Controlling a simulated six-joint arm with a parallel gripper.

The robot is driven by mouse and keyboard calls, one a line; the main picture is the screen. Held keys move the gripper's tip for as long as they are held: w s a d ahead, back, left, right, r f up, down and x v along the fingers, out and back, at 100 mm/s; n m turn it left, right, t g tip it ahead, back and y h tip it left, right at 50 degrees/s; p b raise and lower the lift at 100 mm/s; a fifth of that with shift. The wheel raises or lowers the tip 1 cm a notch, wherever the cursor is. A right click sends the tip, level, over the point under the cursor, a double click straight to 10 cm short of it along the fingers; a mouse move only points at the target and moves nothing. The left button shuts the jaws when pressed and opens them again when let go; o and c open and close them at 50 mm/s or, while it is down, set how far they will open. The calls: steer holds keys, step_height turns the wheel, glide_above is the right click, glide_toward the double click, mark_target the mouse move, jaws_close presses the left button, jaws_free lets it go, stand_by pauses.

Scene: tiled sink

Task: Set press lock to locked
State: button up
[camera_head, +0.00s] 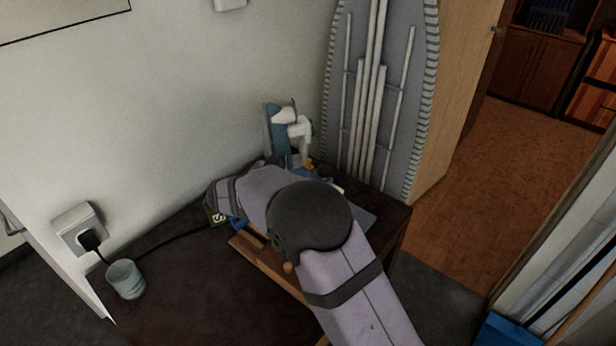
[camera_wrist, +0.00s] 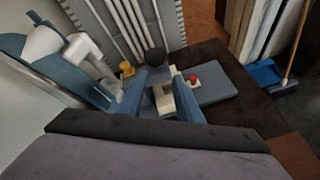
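In the wrist view, my gripper (camera_wrist: 166,88) shows two blue fingers held apart, pointing down toward the dark tabletop. A blue-grey plate (camera_wrist: 222,86) lies beyond and right of them, with a small red button (camera_wrist: 193,77) on it. A cream block (camera_wrist: 165,99) shows between the fingers, with a visible gap to the left finger. I cannot tell which of these parts is the press lock, or its state. In the head view, my arm covers the gripper and most of the plate (camera_head: 360,217); only its right part shows.
A blue and white iron-like appliance (camera_wrist: 72,50) stands close on the left. A dark round object (camera_wrist: 155,60) and a small yellow object (camera_wrist: 127,69) sit behind the fingers. An ironing board (camera_head: 380,90) leans behind the table. A cup (camera_head: 126,279) stands front left.

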mark_target(308, 160)
steer(key=shift+w+d+f+n+t+h+b, duration=0.1)
steer(key=shift+w+d+n+t+h+b, duration=0.15)
steer(key=shift+w+n+t+h+b, duration=1)
steer(key=shift+w+d+f+n+t+y+p, duration=0.1)
steer(key=shift+w+d+n+t, duration=0.4)
steer(key=shift+w, duration=1.5)
steer(key=shift+w+d+f+n+t+h+b, duration=0.1)
steer(key=shift+w+n+t+h+b, duration=0.5)
steer(key=shift+w+n, duration=0.8)
steer(key=shift+w+m, duration=0.25)
steer(key=shift+a, duration=0.1)
jaws_close()
